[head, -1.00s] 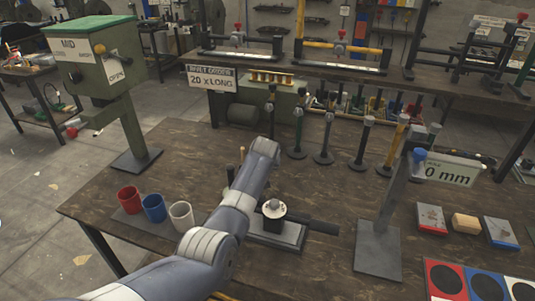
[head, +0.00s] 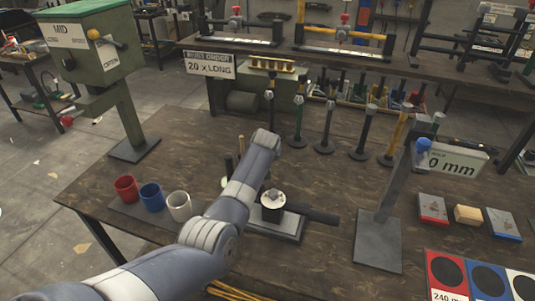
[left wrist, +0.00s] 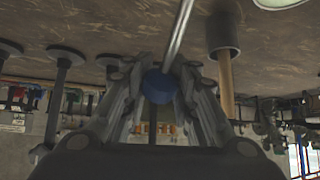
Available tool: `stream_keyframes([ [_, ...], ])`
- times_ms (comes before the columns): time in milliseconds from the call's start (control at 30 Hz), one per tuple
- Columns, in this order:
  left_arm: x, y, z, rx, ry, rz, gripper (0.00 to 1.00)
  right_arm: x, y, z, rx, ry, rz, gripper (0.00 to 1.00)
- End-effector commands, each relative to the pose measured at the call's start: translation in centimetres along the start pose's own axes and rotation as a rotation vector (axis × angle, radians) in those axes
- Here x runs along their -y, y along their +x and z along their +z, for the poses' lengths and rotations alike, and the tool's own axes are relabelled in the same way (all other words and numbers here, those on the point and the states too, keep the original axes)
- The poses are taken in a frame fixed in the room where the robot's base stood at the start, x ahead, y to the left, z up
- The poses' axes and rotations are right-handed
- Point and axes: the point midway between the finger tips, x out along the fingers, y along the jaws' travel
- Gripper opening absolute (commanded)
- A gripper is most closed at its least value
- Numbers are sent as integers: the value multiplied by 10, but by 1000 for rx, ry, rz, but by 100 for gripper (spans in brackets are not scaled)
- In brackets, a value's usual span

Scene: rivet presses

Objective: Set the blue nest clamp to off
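A blue knob (left wrist: 158,85) on a thin metal lever (left wrist: 179,35) shows in the left wrist view; it looks like the blue clamp's handle. My left gripper (left wrist: 157,72) is open, with one finger on each side of the knob and a gap visible on both sides. In the head view my left arm hides the gripper and this knob. A fixture with a black cylinder and pale round top (head: 273,198) stands on a grey base just right of the arm. Whether the clamp is on or off cannot be told. My right gripper is not in view.
Red (head: 126,188), blue (head: 151,196) and white (head: 179,206) cups stand left of the arm. A grey stand (head: 378,240) with another blue knob and a "0 mm" sign is at right. Several upright posts (head: 327,130) line the back. A green box (head: 95,50) stands at far left.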

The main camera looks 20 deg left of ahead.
Motion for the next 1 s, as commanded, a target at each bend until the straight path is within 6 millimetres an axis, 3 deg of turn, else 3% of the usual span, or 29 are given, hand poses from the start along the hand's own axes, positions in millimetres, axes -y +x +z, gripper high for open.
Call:
stream_keyframes([
  [33, -1, 0, 2, 2, 0, 2, 33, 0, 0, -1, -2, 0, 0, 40],
  [100, -1, 0, 1, 1, 0, 2, 46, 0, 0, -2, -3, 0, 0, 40],
  [567, -1, -4, -1, -1, -1, 1, 46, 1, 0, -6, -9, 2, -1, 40],
  [1000, -1, -44, 0, -2, 0, 1, 46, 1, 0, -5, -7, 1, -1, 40],
])
